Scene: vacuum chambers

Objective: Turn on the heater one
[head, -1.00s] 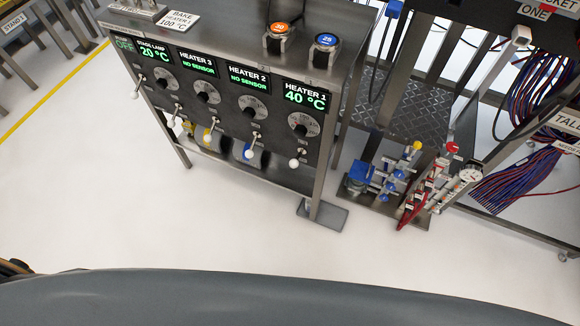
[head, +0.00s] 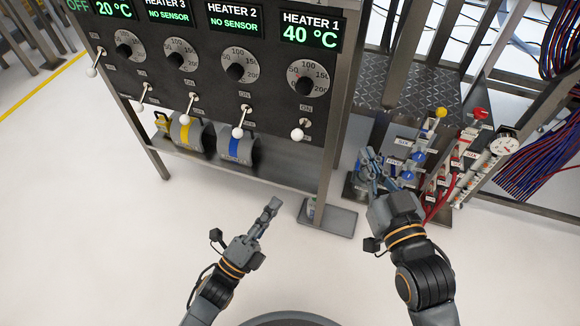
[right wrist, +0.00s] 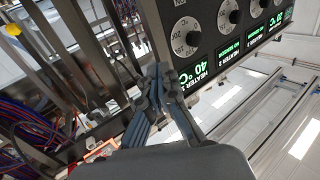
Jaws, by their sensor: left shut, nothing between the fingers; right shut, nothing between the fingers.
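The heater 1 column is at the right end of the dark panel in the head view, with a green display (head: 310,37) reading 40 °C and a round dial (head: 305,79) below it. Its white-tipped toggle switch (head: 298,133) points down, below an ON label. My left gripper (head: 273,206) is shut and empty, in front of and below the panel. My right gripper (head: 369,163) is shut and empty, right of the panel, in front of the valve assembly. The right wrist view shows my right fingers (right wrist: 158,80) close together, with the heater 1 display (right wrist: 203,78) beyond them.
The heater 2 toggle (head: 238,131) is left of heater 1's. A valve assembly with a gauge (head: 505,144) and wire bundles (head: 552,150) stand right. The white floor in front is clear.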

